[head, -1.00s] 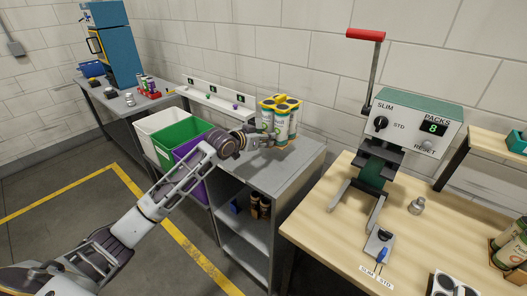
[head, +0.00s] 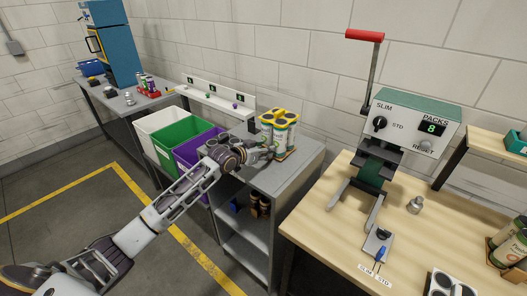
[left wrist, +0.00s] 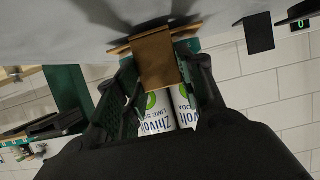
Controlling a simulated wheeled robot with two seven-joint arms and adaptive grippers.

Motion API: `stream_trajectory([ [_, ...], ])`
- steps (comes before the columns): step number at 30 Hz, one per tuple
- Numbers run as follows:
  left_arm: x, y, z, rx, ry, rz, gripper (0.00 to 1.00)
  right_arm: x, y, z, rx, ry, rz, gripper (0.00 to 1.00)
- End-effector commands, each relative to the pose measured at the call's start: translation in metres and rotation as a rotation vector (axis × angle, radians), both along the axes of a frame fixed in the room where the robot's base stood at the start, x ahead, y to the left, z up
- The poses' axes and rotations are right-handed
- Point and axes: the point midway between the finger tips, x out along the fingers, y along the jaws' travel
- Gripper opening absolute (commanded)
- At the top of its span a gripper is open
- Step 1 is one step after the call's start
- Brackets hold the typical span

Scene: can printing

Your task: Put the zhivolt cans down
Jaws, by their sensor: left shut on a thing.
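My left gripper (head: 264,147) is shut on the pack from the left. In the left wrist view, which is upside down, two zhivolt cans (left wrist: 162,113) show between the fingers, partly hidden by the brown piece (left wrist: 156,62). Whether the can bases touch the brown piece or bench cannot be told. My right gripper is not in view.
The grey bench (head: 262,178) has free top around the pack. White, green (head: 183,140) and purple bins stand left of it. A wooden table (head: 335,220) with a red-levered machine (head: 412,120) stands at right. A white wall rack (head: 215,103) is behind.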

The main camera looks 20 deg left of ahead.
Motion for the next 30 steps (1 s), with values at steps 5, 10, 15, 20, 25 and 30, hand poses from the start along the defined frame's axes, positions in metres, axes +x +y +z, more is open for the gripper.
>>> stream_trajectory([
  [5,0.0,-0.0002,-0.0059,0.0,-0.002,0.0,0.14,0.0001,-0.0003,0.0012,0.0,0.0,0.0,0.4],
  [10,0.0001,-0.0002,-0.0059,0.0,-0.002,0.0,0.14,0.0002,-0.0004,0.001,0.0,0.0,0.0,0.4],
  [15,0.0,-0.0002,-0.0081,0.0,-0.002,0.0,0.14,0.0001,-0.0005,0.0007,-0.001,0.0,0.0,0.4],
  [20,0.0,-0.0002,-0.0088,0.001,-0.001,0.0,0.54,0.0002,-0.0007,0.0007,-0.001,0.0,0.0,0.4],
  [25,-0.0001,-0.0002,-0.0087,0.001,-0.001,0.0,0.6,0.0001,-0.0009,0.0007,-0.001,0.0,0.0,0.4],
  [30,0.0,-0.0002,-0.0085,0.001,-0.001,0.0,0.6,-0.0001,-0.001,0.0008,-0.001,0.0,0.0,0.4],
])
